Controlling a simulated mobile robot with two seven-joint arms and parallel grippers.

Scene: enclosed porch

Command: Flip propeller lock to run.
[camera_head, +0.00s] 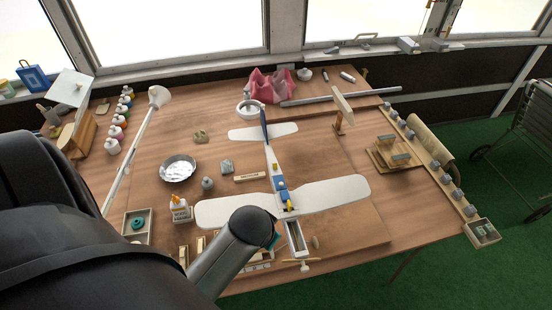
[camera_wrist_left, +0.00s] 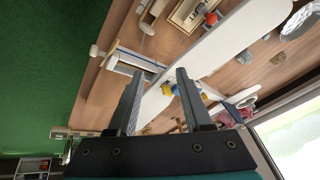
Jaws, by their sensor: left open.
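A white model airplane (camera_head: 325,193) lies on the wooden workbench, its nose toward me. Its propeller (camera_head: 304,265) is at the near end, beyond an open grey nose bay (camera_head: 295,238). A blue panel (camera_head: 281,187) with small yellow parts is on the fuselage; I cannot tell which small part is the propeller lock. In the left wrist view, my left gripper (camera_wrist_left: 158,84) is open and empty, its fingers pointing toward the airplane. The nose bay (camera_wrist_left: 137,60) and the blue and yellow parts (camera_wrist_left: 172,89) show beyond the fingers. In the head view my arm hides the gripper.
A wooden block stack (camera_head: 393,155) and a rail of grey knobs (camera_head: 440,178) stand at right. Bench right of the nose is clear.

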